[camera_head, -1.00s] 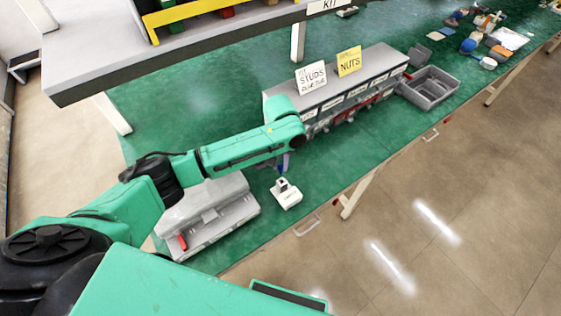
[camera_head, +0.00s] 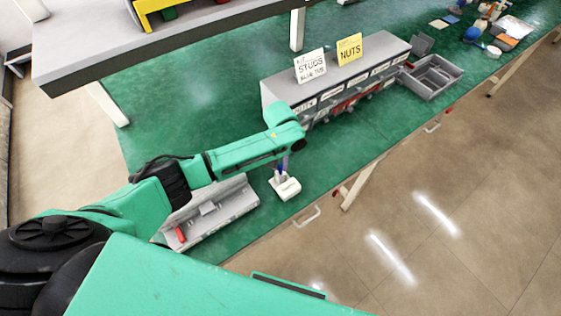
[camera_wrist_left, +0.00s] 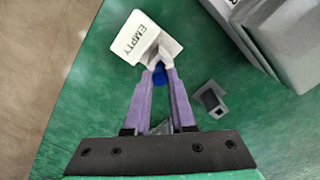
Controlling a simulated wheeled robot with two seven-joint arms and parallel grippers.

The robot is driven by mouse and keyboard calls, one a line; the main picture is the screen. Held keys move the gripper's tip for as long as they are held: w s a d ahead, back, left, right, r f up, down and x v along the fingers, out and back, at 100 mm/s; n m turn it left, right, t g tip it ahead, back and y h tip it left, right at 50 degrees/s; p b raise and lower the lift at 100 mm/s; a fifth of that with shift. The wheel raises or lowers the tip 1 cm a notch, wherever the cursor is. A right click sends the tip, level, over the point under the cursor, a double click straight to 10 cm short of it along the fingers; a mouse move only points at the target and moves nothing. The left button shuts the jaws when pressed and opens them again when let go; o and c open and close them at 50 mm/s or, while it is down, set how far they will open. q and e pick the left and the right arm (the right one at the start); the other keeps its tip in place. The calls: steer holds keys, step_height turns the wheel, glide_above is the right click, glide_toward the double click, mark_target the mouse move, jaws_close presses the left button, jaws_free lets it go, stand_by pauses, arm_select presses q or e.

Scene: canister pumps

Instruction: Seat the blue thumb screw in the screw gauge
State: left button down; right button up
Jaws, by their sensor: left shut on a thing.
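My left gripper (camera_head: 283,167) points down over the white screw gauge (camera_head: 287,188) near the table's front edge. In the left wrist view, its purple fingers (camera_wrist_left: 160,72) are shut on the blue thumb screw (camera_wrist_left: 160,77), whose blue head shows between the fingertips. The gauge also shows in the left wrist view (camera_wrist_left: 134,40), with the word EMPTY on its white face and a grey raised part by the fingertips. The screw's lower end is hidden, so I cannot tell whether it is inside the gauge. My right gripper is not in view.
A grey fixture (camera_head: 232,204) with a red part stands left of the gauge. A grey bin row (camera_head: 345,78) with STUDS and NUTS signs stands behind. A small grey part (camera_wrist_left: 210,98) lies on the green mat. A grey divided tray (camera_head: 432,76) is at right.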

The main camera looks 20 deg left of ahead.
arm_select(q)
steer(key=c, duration=0.7)
jaws_free()
step_height(320, 180, up, 14)
steer(key=shift+r+b, duration=0.2)
steer(key=shift+b, duration=0.7)
